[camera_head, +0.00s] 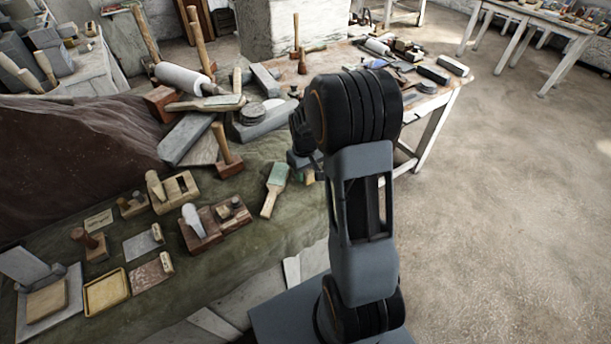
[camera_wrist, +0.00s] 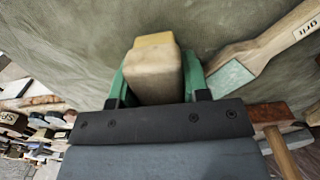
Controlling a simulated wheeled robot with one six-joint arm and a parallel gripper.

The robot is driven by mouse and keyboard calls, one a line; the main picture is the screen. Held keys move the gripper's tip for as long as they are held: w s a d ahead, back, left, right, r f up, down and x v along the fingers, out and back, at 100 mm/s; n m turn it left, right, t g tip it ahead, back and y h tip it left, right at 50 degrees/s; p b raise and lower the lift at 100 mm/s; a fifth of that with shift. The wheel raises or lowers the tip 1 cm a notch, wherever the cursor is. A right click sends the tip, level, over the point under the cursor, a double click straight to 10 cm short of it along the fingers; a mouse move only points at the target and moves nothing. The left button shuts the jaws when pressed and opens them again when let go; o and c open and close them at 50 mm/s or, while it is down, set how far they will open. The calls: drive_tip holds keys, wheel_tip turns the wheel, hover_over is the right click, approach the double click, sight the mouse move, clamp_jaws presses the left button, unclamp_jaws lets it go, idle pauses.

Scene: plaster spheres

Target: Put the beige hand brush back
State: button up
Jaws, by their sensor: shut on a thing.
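The beige hand brush (camera_wrist: 155,75) shows in the wrist view as a blocky beige body with a yellowish far end. My gripper (camera_wrist: 156,80) is shut on it, with a green finger on each side. In the head view my arm hides most of the gripper (camera_head: 306,162), and only a small beige bit of the brush (camera_head: 309,177) shows below it. The brush is over the green cloth near the table's front edge. I cannot tell whether it touches the cloth.
A flat tool with a green pad and wooden handle (camera_head: 274,188) lies just left of my gripper. A wooden mallet (camera_head: 228,160) and grey stone blocks (camera_head: 187,138) lie farther left. Planes and small trays crowd the left. Bare green cloth (camera_head: 290,222) lies in front.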

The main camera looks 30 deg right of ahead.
drive_tip(key=shift+f, duration=1.15)
drive_tip(key=shift+f, duration=0.15)
drive_tip(key=shift+f, duration=0.15)
drive_tip(key=o, duration=0.8)
drive_tip(key=shift+o, duration=0.2)
wheel_tip(320, 180, up, 12)
drive_tip(key=shift+w+a+r+b, duration=0.1)
drive_tip(key=shift+w+b, duration=0.05)
drive_tip(key=shift+b, duration=0.3)
drive_tip(key=s+a+r+t, duration=0.2)
drive_tip(key=s+a+r, duration=0.1)
drive_tip(key=s, duration=0.5)
drive_tip(key=s+a+r+m+t, duration=0.1)
drive_tip(key=s+a+r+t, duration=0.1)
drive_tip(key=s+a+r, duration=0.2)
drive_tip(key=shift+s+a+r+t, duration=0.2)
drive_tip(key=shift+s+a+t, duration=0.2)
drive_tip(key=shift+s+a, duration=1.15)
